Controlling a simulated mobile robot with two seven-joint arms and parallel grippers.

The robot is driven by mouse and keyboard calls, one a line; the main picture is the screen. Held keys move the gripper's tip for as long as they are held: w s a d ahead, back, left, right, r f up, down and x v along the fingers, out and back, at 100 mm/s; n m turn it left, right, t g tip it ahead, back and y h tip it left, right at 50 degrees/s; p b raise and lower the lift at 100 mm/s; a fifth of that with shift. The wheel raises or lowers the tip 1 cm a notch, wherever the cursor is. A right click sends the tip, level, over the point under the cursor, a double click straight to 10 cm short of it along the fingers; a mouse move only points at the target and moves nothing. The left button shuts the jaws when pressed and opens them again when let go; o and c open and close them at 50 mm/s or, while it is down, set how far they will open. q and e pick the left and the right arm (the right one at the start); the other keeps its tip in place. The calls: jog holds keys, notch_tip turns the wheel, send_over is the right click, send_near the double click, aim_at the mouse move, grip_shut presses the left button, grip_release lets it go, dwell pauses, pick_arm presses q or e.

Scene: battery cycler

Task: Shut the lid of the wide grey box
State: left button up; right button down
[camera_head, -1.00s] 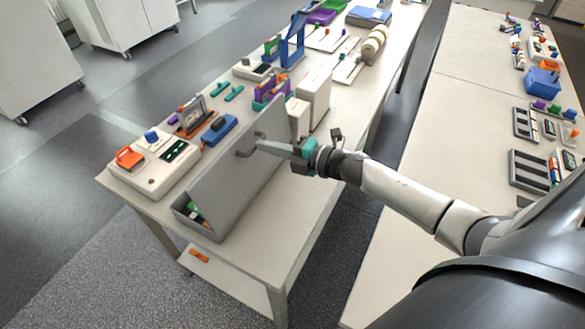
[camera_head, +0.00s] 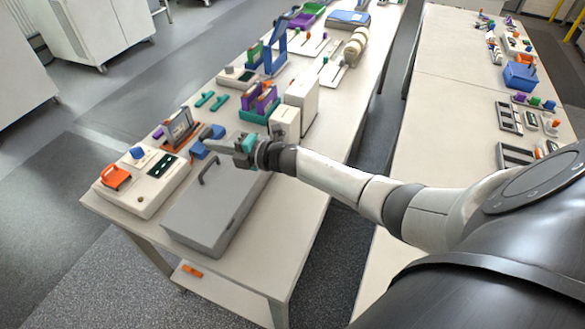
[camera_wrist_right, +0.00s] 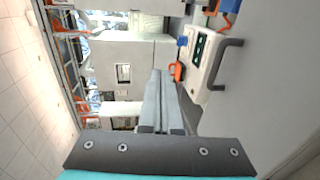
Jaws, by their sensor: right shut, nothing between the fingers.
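The wide grey box (camera_head: 205,232) sits at the near end of the left table. Its flat grey lid (camera_head: 215,198) lies down over the box and looks level, with no visible gap and the inside hidden. A dark bar handle (camera_head: 207,167) stands on the lid and also shows in the right wrist view (camera_wrist_right: 226,64). My right gripper (camera_head: 210,145) is shut and empty, just above the lid's far part, beyond the handle. Its closed fingers (camera_wrist_right: 160,82) point past the handle in the wrist view. My left gripper is not in view.
A white device (camera_head: 150,190) with an orange handle (camera_head: 115,177) stands left of the box. A blue item (camera_head: 203,143) is close by my right fingertips. White upright boxes (camera_head: 300,101) stand beyond my right wrist. Bare tabletop lies right of the box.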

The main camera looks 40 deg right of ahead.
aim_at(207, 173)
jog(key=shift+g+h, duration=0.5)
jog(key=shift+g, duration=0.1)
jog(key=shift+w+a+f+p, duration=0.25)
jog(key=shift+w+a+f, duration=0.2)
jog(key=shift+w+f, duration=0.35)
jog(key=shift+w+a+f+p, duration=0.2)
jog(key=shift+w+a+f, duration=0.25)
jog(key=shift+w+f, duration=0.35)
jog(key=shift+w, duration=0.15)
jog(key=shift+w+a+f+g+h+p, duration=0.2)
jog(key=shift+w+f+g+h, duration=0.05)
jog(key=shift+f+g, duration=0.25)
jog(key=shift+w+a+f+g+h+p, duration=0.2)
jog(key=shift+w+f+g, duration=0.15)
jog(key=shift+f, duration=0.2)
jog(key=shift+w+a+f+g+h+p, duration=0.2)
jog(key=shift+f+g+h, duration=0.05)
jog(key=shift+f+g, duration=0.25)
jog(key=shift+f, duration=0.1)
